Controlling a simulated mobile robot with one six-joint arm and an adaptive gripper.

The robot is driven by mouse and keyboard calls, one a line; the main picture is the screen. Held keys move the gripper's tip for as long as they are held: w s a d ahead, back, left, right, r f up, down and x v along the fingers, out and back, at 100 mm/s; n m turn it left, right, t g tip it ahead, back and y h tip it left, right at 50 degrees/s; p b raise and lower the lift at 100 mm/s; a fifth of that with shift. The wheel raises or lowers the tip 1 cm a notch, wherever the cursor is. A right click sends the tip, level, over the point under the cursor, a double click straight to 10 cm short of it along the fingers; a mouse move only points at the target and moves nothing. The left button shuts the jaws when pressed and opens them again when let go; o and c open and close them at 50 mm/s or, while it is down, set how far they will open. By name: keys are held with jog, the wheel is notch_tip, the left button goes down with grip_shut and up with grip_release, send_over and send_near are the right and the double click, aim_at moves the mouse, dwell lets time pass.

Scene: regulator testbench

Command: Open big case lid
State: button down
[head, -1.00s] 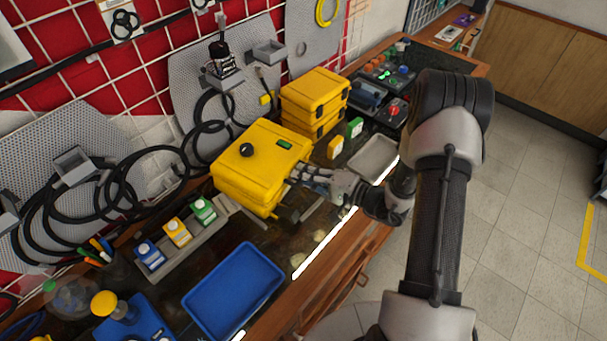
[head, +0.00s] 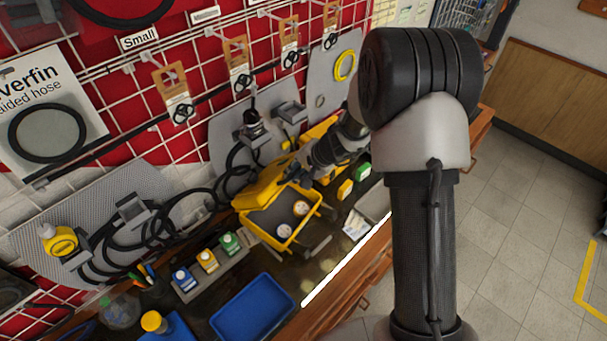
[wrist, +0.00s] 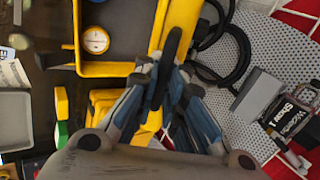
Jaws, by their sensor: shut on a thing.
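The big yellow case stands on the dark bench in the head view. Its lid (head: 262,187) is raised and leans back toward the wall, so the case body (head: 309,225) is open. Two round white-faced gauges (head: 301,208) (head: 282,231) lie in its grey interior, and one gauge shows in the wrist view (wrist: 96,40). My gripper (head: 292,174) is at the lid's right side. In the wrist view its blue-grey fingers (wrist: 170,75) are closed at the yellow lid edge (wrist: 160,25). The exact contact is partly hidden by the fingers.
Black hoses (head: 165,220) and a perforated grey panel are behind and left of the case. Small bottles (head: 207,260) and a blue tray (head: 254,306) stand in front left. Yellow and green boxes (head: 345,189) (head: 363,171) are close on the right. My arm covers the right bench.

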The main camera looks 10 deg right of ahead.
aim_at(277, 170)
jog(key=w+a+r+p, duration=0.1)
jog(key=w+a+r, duration=0.1)
jog(key=w+a+r+p, duration=0.1)
jog(key=w+a+p, duration=0.1)
jog(key=shift+w+a+r, duration=0.15)
jog(key=shift+a+r, duration=0.1)
jog(key=shift+r, duration=0.15)
jog(key=shift+w+a+r, duration=0.25)
jog(key=shift+w+a, duration=0.3)
